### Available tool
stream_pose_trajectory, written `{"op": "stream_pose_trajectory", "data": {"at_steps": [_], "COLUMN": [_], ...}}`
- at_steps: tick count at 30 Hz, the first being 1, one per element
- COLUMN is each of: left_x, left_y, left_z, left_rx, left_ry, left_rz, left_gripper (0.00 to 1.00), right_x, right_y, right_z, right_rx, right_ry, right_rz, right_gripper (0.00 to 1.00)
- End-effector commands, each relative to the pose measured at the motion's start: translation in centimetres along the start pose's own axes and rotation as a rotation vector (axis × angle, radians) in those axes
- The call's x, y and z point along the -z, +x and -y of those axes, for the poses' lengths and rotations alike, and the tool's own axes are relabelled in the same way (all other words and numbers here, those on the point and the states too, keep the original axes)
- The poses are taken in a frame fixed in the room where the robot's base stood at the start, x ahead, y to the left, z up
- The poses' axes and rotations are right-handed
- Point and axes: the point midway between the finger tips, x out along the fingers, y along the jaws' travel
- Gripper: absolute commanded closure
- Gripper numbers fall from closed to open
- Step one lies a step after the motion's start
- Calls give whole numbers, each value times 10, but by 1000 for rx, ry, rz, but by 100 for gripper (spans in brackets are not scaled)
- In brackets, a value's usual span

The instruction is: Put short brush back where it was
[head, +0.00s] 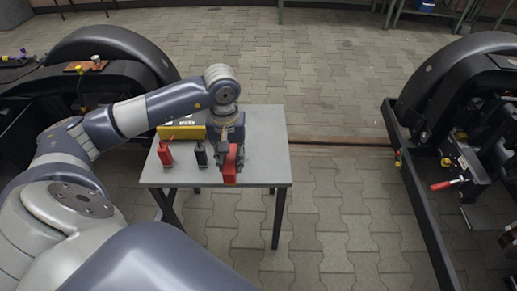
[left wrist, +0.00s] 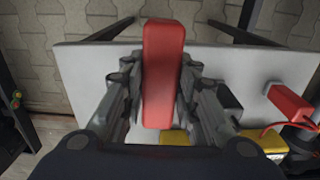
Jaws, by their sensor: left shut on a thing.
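My left gripper (head: 229,163) is shut on a red, block-shaped thing (head: 230,178) over the front right part of the grey table (head: 262,152). In the left wrist view the red thing (left wrist: 162,75) is long with rounded edges, and the fingers (left wrist: 160,90) press on both its sides. No bristles show on it, so I cannot tell if it is the short brush. I cannot tell whether it touches the table top. My right gripper is not in view.
A red tool (head: 166,154), a black thing (head: 201,154) and a yellow thing (head: 180,132) are on the table, left of the gripper. The table's right side is bare. Dark bogies stand left (head: 110,45) and right (head: 440,90), with paved floor between.

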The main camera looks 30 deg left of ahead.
Motion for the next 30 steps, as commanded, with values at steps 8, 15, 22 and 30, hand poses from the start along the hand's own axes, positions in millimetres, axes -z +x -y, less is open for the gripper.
{"op": "stream_pose_trajectory", "data": {"at_steps": [8, 15, 22, 30], "left_x": [48, 78, 82, 82], "left_y": [6, 10, 19, 46], "left_z": [-44, -66, -70, -70], "left_rx": [-5, -1, 2, 0], "left_ry": [0, 1, 2, 1], "left_rz": [2, 1, 3, 0], "left_gripper": [94, 94, 94, 94], "right_x": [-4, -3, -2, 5], "right_y": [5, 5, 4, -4], "right_z": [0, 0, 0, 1], "right_rx": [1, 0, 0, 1], "right_ry": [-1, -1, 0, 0], "right_rz": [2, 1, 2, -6], "right_gripper": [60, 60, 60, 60]}}
